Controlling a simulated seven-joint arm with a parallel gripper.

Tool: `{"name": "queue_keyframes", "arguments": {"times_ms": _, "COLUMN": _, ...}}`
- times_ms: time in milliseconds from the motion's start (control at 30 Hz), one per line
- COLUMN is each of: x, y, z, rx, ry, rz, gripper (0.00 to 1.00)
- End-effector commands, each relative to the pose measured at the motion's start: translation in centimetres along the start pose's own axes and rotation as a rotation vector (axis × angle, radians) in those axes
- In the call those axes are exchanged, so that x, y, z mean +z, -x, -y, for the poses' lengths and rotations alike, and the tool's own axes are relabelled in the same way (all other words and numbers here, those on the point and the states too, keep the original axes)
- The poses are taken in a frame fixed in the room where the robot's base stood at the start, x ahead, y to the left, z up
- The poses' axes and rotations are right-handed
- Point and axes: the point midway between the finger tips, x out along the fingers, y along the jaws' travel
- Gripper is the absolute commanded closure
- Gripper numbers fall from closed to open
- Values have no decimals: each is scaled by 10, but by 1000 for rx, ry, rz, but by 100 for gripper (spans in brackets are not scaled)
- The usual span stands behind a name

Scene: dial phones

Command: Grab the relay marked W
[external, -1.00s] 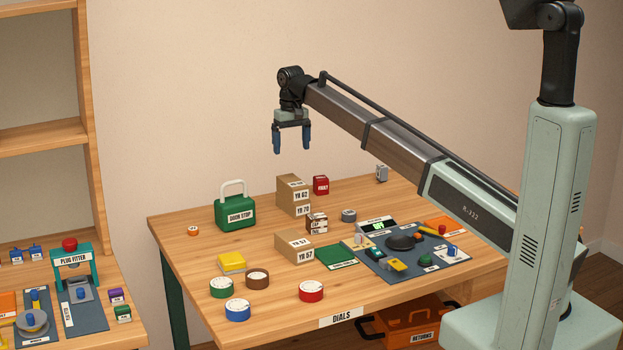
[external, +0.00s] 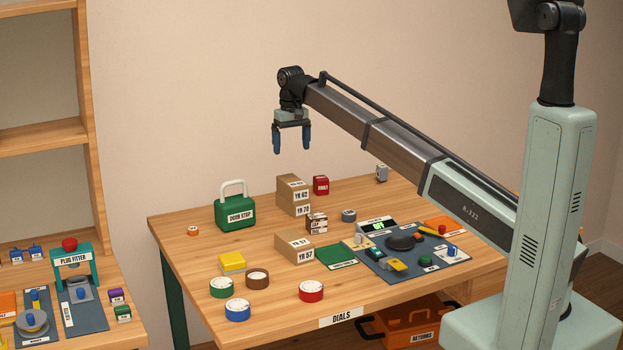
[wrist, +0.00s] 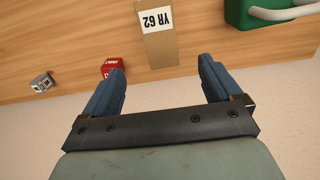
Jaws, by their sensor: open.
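My gripper (external: 291,150) hangs open and empty, fingers down, high above the back of the table (external: 185,268). In the wrist view its two blue fingers (wrist: 161,68) are spread with nothing between them. No W mark is readable in any view, so I cannot tell for sure which thing is the relay marked W. A small grey block (external: 382,173) stands at the table's back right, apart from my gripper; it also shows at the left of the wrist view (wrist: 41,83), with dark marks too small to read.
Cardboard boxes (external: 292,188) stand below my gripper, with a red box (external: 321,185) beside them. A green case (external: 235,213) labelled DOOR STOP stands left. Several round dials, including a red one (external: 311,291), lie in front. A dial phone station (external: 378,261) fills the right.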

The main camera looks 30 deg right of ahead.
Motion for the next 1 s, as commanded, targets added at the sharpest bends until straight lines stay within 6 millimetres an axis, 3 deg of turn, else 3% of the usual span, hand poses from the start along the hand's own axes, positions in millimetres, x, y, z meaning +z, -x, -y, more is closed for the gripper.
{"name": "queue_keyframes", "arguments": {"times_ms": 233, "x": 0, "y": 0, "z": 0, "rx": 0, "ry": 0, "rz": 0, "gripper": 8}}
{"name": "queue_keyframes", "arguments": {"times_ms": 433, "x": 0, "y": 0, "z": 0, "rx": 0, "ry": 0, "rz": 0, "gripper": 28}}
{"name": "queue_keyframes", "arguments": {"times_ms": 733, "x": -2, "y": 0, "z": -6, "rx": 0, "ry": -7, "rz": 0, "gripper": 28}}
{"name": "queue_keyframes", "arguments": {"times_ms": 867, "x": -9, "y": -1, "z": -40, "rx": 1, "ry": -46, "rz": 1, "gripper": 28}}
{"name": "queue_keyframes", "arguments": {"times_ms": 1000, "x": -20, "y": -9, "z": -106, "rx": 2, "ry": -121, "rz": 10, "gripper": 28}}
